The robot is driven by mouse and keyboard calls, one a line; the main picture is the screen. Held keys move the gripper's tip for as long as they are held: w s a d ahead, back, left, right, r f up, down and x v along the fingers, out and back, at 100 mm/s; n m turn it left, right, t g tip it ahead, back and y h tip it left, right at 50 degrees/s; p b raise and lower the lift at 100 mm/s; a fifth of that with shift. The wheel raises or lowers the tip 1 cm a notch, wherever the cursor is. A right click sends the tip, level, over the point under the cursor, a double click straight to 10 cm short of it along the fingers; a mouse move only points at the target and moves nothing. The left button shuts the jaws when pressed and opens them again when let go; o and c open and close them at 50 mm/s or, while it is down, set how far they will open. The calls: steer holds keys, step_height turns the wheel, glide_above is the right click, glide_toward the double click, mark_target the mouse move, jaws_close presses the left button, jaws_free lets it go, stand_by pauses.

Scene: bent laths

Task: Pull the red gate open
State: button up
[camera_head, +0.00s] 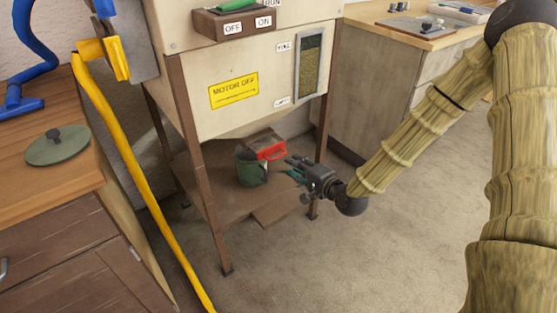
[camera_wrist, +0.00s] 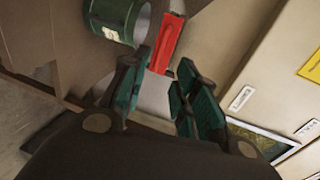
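The red gate (camera_head: 271,151) is at the underside of the cream machine (camera_head: 205,112), just above a dark green canister (camera_head: 251,172). My gripper (camera_head: 294,168) is just right of the gate in the head view. In the wrist view, the gate's red part (camera_wrist: 169,40) lies ahead of the gap between the fingertips. My gripper (camera_wrist: 163,72) is open, with its green-padded fingers apart. I cannot tell whether a fingertip touches the gate.
The canister stands on a brown lower shelf (camera_head: 265,211) between the machine's legs. A yellow hose (camera_head: 138,178) hangs at the left, beside a wooden cabinet (camera_head: 50,215) with a green lid (camera_head: 58,149). The floor at front right is clear.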

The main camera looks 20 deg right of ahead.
mark_target(279, 157)
steer(key=b+x, duration=0.1)
steer(key=x, duration=0.8)
steer(key=shift+w+a+f+b, duration=0.1)
steer(key=shift+w+f+b, duration=0.1)
steer(key=shift+b, duration=0.15)
jaws_close()
steer(key=shift+s, duration=0.1)
